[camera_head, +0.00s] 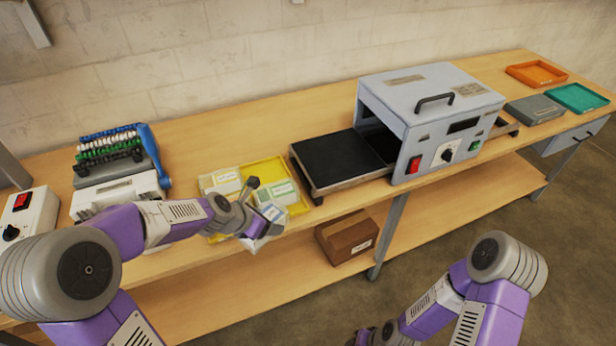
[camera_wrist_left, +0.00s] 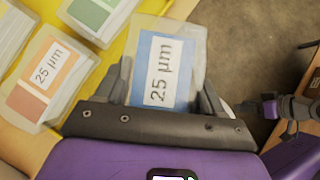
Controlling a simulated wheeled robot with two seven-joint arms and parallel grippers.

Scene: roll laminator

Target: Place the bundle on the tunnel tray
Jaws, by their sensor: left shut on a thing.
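My left gripper (camera_head: 256,226) is shut on a clear-edged bundle with a blue "25 µm" label (camera_wrist_left: 165,68). In the head view the bundle (camera_head: 270,214) is over the front of the yellow tray (camera_head: 262,169), partly hidden by the gripper. In the left wrist view it stands between both fingers (camera_wrist_left: 162,98). The black tunnel tray (camera_head: 338,157) sticks out to the left of the grey laminator (camera_head: 428,105) and is empty. It lies to the right of my left gripper. My right gripper (camera_head: 372,336) is low at the bottom edge, partly cut off; its jaws are unclear.
Other packs lie in the yellow tray, one with a green label (camera_head: 281,192) and one orange (camera_wrist_left: 52,78). A binding machine (camera_head: 112,165) and a red-switched box (camera_head: 28,212) stand left. Orange (camera_head: 537,74) and teal (camera_head: 578,98) trays lie far right. A cardboard box (camera_head: 347,238) is below.

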